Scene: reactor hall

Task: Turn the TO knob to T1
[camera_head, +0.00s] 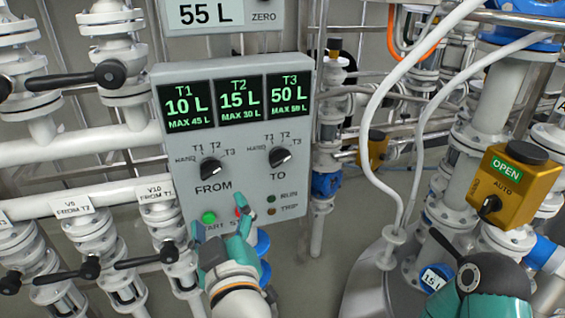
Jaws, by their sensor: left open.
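The TO knob (280,157) is a black round knob on the right of the grey control panel (180,205). Its marks are T1, T2, T3 and one at the left. Its pointer seems to point up and right, towards T3. The similar FROM knob (211,170) is to its left. My left gripper (221,232) is open, with teal fingers in front of the panel's lower edge, below both knobs and near the buttons. It holds nothing visible. A teal and black part of my right arm shows at the bottom right; its fingers are out of view.
The panel screen (235,103) reads T1 10 L, T2 15 L, T3 50 L. A green button (209,217) and a red button, partly hidden by my left gripper, sit low on the panel. Valves and pipes crowd the left. A yellow box (508,185) reads OPEN at the right.

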